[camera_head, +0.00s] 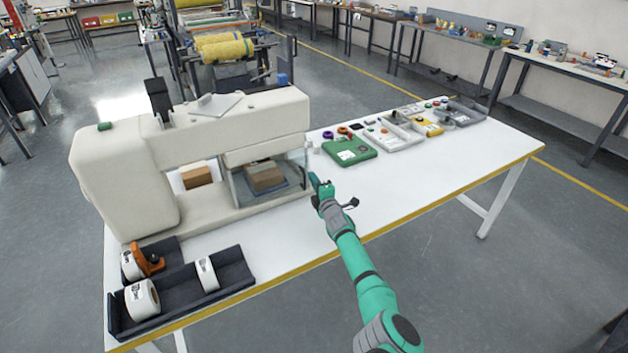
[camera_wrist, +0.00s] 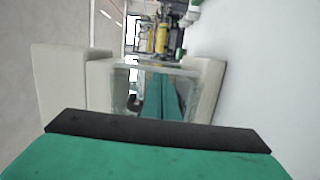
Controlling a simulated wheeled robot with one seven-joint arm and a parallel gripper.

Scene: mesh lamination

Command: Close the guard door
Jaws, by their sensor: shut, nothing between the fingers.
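The guard door is a clear panel (camera_head: 292,163) at the right part of the cream machine's (camera_head: 105,185) opening. A cardboard box (camera_head: 265,178) shows through it. I cannot tell whether the door is fully closed. My gripper (camera_head: 316,183) is shut and empty, just right of the door's right edge. Whether it touches the door is not clear.
Another box (camera_head: 196,175) sits in the left part of the opening. A dark tray (camera_head: 235,283) with white rolls lies at the front left. The table's front right is clear.

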